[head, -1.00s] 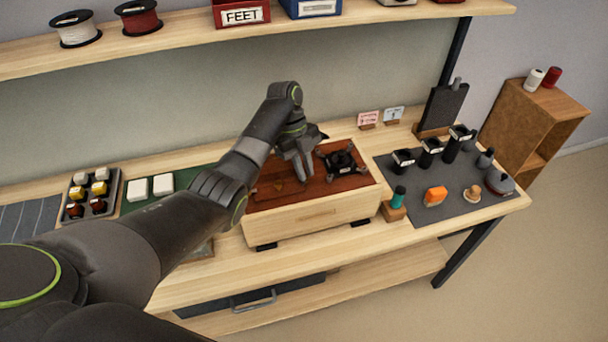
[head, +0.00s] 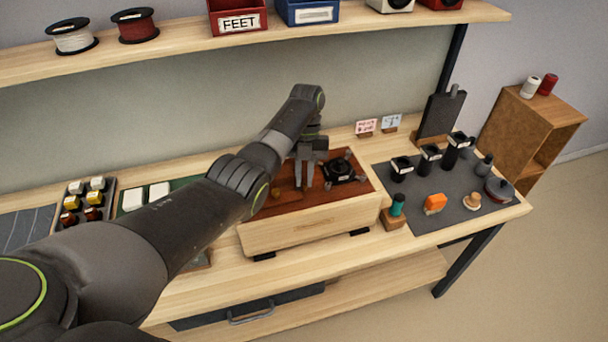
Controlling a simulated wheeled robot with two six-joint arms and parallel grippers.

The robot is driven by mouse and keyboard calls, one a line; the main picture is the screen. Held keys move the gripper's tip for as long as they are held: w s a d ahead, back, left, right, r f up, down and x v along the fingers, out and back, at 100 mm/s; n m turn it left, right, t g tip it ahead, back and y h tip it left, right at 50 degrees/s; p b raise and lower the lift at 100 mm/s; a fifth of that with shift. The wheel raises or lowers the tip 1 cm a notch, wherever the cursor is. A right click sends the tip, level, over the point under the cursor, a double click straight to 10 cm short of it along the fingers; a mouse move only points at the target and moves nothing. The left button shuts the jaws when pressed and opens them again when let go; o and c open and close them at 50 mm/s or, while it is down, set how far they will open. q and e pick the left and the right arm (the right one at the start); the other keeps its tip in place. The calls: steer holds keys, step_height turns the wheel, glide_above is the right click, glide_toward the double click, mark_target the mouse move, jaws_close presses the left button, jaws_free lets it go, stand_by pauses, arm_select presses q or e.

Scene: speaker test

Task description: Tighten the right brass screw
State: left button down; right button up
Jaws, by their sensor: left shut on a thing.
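A light wooden box (head: 310,228) with a red-brown top panel (head: 330,203) stands on the workbench. A black round fitting (head: 341,170) on a dark frame sits on the panel's right part. A small brass-coloured spot, perhaps a screw (head: 276,194), shows on the panel's left part. My left gripper (head: 304,186) points down at the panel, between that spot and the black fitting. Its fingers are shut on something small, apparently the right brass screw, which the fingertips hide. I cannot tell how far the screw is in. My right gripper is not in view.
A dark mat (head: 452,190) at right holds black cups, an orange block (head: 435,203) and other small parts. A teal-topped item (head: 397,205) stands beside the box. A tray of knobs (head: 83,203) is at left. A shelf (head: 190,50) runs above.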

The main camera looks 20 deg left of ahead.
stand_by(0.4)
arm_select(q)
steer(key=c, duration=1.4)
jaws_free()
steer(key=shift+r, duration=0.1)
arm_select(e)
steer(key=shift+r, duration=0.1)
